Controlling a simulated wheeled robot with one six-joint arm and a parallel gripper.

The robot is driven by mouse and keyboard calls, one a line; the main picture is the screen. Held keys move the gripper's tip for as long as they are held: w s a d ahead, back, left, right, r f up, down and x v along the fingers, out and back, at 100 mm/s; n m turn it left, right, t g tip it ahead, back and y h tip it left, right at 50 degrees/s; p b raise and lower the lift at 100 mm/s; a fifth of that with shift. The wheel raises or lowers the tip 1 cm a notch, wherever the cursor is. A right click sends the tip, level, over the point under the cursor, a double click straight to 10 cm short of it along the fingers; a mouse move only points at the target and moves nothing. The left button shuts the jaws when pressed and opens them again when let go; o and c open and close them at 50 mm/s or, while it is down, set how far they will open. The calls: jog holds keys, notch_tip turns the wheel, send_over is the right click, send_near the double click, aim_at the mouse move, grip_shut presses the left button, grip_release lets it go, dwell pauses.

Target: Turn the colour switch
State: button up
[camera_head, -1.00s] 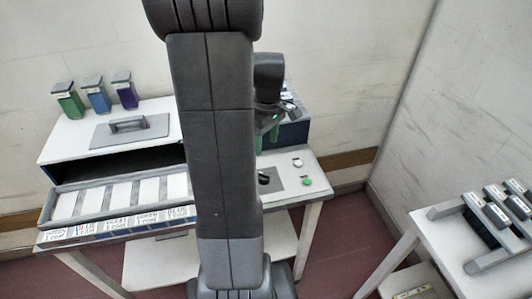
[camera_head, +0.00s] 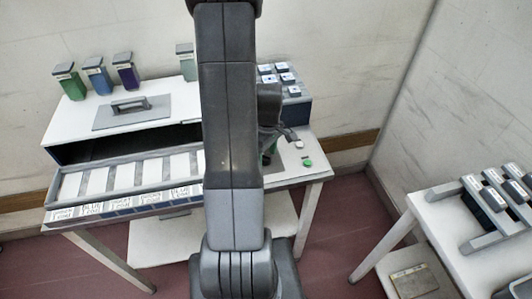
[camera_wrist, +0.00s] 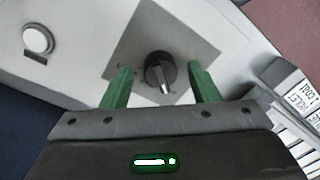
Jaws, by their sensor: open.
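The colour switch (camera_wrist: 159,72) is a dark round knob with a light pointer, set on a grey plate (camera_wrist: 130,45); it shows in the wrist view between and just beyond my fingertips. My gripper (camera_wrist: 161,85) is open, with one green finger on each side of the knob and a gap to it on both sides. I cannot tell how deep the fingers reach around it. In the head view my gripper (camera_head: 268,150) is low over the right part of the white bench, partly hidden by my arm; the knob is not clearly visible there.
A white button (camera_wrist: 38,39) sits left of the plate in the wrist view. A green button (camera_head: 307,162) is at the bench's right. A side table (camera_head: 440,215) with a rack stands right.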

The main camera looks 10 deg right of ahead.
jog(key=shift+f, duration=0.2)
jog(key=c, duration=1)
jog(key=shift+o, duration=0.2)
jog(key=shift+m, duration=0.3)
jog(key=m+b, duration=0.2)
jog(key=m, duration=0.2)
jog(key=shift+f+b, duration=0.1)
jog(key=shift+b, duration=0.3)
jog(key=shift+s+m+t+b, duration=0.1)
jog(key=shift+m+t+b, duration=0.2)
jog(key=shift+m+b, duration=1.45)
jog(key=shift+m+p, duration=0.85)
jog(key=shift+m, duration=0.1)
